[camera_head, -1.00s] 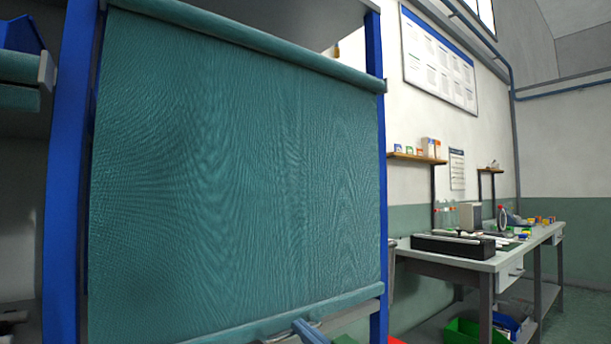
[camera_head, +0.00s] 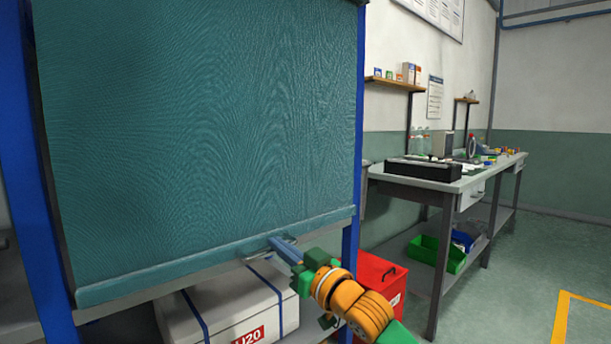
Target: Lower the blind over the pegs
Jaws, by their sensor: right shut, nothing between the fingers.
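The blind (camera_head: 210,120) is a teal sheet hanging down the front of a rack with blue posts. Its bottom bar (camera_head: 170,268) crosses the picture just above a white box. A small metal handle (camera_head: 257,254) is on the bar. My right gripper (camera_head: 275,241) reaches up from the lower right, its blue fingers shut and empty. Its fingertips are at the bar, beside the handle; I cannot tell whether they touch. No pegs can be made out. My left gripper is not in view.
The white box (camera_head: 228,309) with dark blue straps sits below the bar. A red bin (camera_head: 377,272) stands to the right of the rack. A workbench (camera_head: 440,178) with green and blue bins below is farther right. The floor at right is clear.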

